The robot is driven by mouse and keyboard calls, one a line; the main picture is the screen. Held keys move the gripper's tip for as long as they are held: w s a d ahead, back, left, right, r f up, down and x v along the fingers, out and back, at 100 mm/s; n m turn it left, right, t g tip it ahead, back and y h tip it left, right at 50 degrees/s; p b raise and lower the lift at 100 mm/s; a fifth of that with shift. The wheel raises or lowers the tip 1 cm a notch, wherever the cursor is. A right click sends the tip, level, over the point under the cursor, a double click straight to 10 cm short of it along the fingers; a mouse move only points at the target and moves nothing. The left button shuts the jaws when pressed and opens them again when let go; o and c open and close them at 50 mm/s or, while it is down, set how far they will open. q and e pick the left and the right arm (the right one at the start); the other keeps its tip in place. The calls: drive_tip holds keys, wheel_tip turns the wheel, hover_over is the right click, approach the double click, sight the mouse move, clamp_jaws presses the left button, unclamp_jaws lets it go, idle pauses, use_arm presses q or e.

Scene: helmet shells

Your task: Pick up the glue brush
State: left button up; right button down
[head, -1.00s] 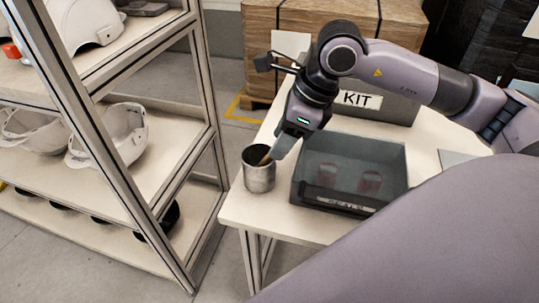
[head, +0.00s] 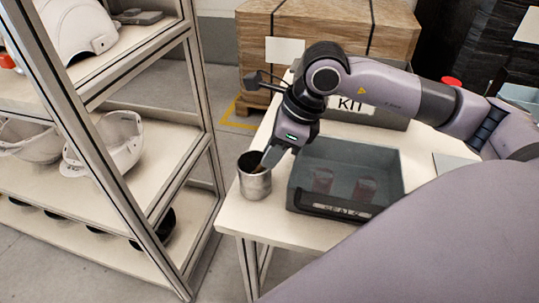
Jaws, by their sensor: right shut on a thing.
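A metal cup (head: 255,181) stands upright at the left end of the white table. The glue brush (head: 259,168) leans inside it; only a small brown part of its handle shows at the rim, and the rest is hidden by the cup and my gripper. My right gripper (head: 268,162) points down and left at the cup's rim. Its fingers are shut on the brush handle, which is still in the cup. My left gripper is not in view.
A dark grey tray (head: 339,209) with red items stands just right of the cup. A grey KIT box (head: 385,122) is behind it. A shelf rack (head: 113,188) with white helmet shells (head: 119,143) stands at the left, a gap away from the table.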

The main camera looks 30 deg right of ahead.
wheel_tip(320, 180, up, 20)
drive_tip(key=p, duration=0.9)
drive_tip(key=shift+p, duration=0.4)
